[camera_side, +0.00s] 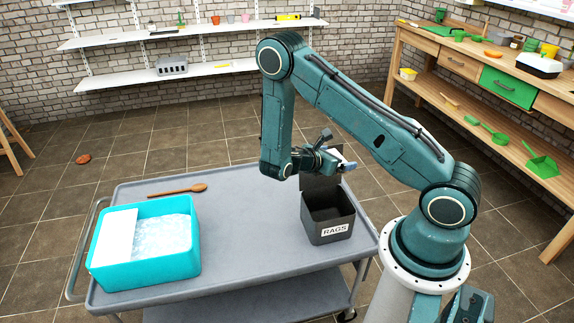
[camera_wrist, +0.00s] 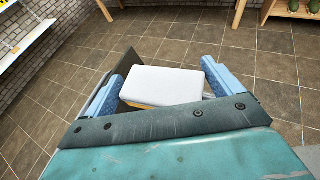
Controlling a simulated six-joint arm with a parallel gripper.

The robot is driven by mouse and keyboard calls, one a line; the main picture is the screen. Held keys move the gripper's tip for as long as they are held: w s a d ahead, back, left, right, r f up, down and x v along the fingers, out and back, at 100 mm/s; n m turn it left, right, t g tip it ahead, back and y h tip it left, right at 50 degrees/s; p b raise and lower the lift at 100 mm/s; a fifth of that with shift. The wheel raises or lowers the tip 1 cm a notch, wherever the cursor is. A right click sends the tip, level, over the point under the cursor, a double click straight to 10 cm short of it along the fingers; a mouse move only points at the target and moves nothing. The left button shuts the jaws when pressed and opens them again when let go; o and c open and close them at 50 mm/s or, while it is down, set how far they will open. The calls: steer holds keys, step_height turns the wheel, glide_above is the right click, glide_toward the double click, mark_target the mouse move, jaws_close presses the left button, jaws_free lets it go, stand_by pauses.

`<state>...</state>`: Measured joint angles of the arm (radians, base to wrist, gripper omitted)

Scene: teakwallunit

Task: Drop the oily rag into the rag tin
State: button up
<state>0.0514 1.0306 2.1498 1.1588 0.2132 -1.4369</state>
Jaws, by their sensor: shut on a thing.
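My gripper (camera_side: 342,160) is above the back of the rag tin, near its raised lid. In the wrist view, its blue fingers (camera_wrist: 160,88) are shut on a white block-like thing (camera_wrist: 165,82) with a yellow-orange lower edge. I cannot tell whether this is the oily rag; no other rag is clearly visible. The dark grey rag tin (camera_side: 330,232), labelled RAGS, stands open on the right of the grey cart. Its lid (camera_side: 318,184) stands up at the back, partly behind my gripper. The tin's floor is hard to see.
A turquoise tub (camera_side: 150,272) with white contents stands at the cart's left. A wooden spoon (camera_side: 178,190) lies near the back edge. The middle of the grey cart (camera_side: 245,235) is clear. Shelves and a wooden bench (camera_side: 440,52) stand farther back.

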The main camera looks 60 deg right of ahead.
steer(key=shift+f, duration=0.3)
steer(key=shift+f, duration=0.1)
steer(key=shift+f, duration=2.9)
steer(key=o, duration=0.7)
steer(key=shift+o, duration=0.2)
steer(key=shift+a, duration=0.15)
steer(key=v, duration=1.3)
steer(key=shift+a, duration=0.3)
steer(key=shift+w+r, duration=0.1)
steer(key=shift+r, duration=0.1)
